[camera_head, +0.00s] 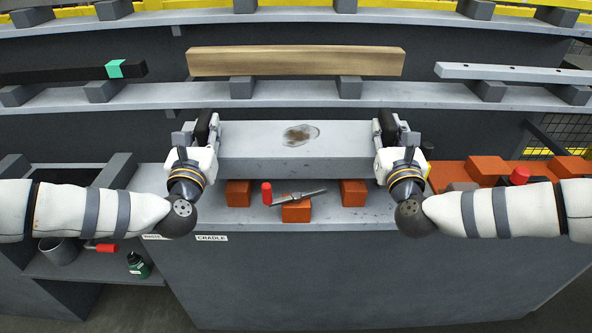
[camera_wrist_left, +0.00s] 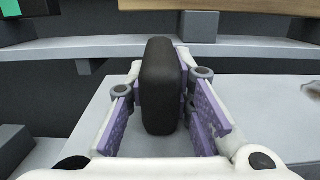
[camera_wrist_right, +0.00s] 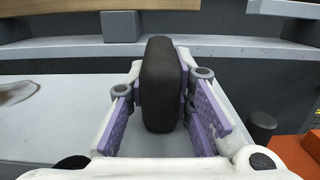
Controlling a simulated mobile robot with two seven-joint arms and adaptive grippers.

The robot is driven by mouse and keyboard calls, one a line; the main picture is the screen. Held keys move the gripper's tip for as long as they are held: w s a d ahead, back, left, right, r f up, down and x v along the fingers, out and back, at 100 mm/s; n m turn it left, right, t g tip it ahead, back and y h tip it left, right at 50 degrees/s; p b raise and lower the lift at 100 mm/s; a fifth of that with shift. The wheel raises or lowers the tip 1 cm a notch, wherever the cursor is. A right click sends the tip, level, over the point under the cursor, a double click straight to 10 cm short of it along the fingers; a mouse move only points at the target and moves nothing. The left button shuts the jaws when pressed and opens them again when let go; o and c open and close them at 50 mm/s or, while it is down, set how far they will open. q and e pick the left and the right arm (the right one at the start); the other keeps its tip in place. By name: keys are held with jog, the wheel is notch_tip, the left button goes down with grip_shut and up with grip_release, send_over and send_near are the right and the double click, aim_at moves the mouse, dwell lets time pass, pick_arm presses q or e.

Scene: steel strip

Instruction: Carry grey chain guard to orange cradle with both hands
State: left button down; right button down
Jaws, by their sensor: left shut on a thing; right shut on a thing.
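The grey chain guard (camera_head: 260,155) is a long grey box with a brown stain on top. It is level between my two grippers in the head view. My left gripper (camera_head: 205,132) is shut on the black handle (camera_wrist_left: 162,88) at its left end. My right gripper (camera_head: 389,132) is shut on the black handle (camera_wrist_right: 162,88) at its right end. The orange cradle shows as a left block (camera_head: 238,193), a right block (camera_head: 353,193) and a front middle block (camera_head: 296,212), below the guard in the picture. The guard hides what lies behind; I cannot tell the gap.
A grey metal tool (camera_head: 300,196) lies on the front middle block, beside a red cylinder (camera_head: 267,193). Orange blocks (camera_head: 489,171) stand at the right. A wooden beam (camera_head: 295,61) lies on the shelf behind. A grey bin (camera_head: 112,172) is at the left.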

pick_arm(q)
jog(key=shift+a+f, duration=0.15)
jog(key=shift+f, duration=0.35)
pick_arm(e)
jog(key=shift+d+f, duration=0.15)
jog(key=shift+f, duration=0.35)
pick_arm(q)
jog(key=c, duration=1.8)
grip_release()
jog(key=shift+f, duration=0.25)
pick_arm(e)
jog(key=c, duration=1.8)
grip_release()
jog(key=shift+f, duration=0.25)
pick_arm(q)
jog(key=o, duration=0.4)
pick_arm(e)
jog(key=o, duration=0.4)
pick_arm(q)
jog(key=shift+s, duration=0.1)
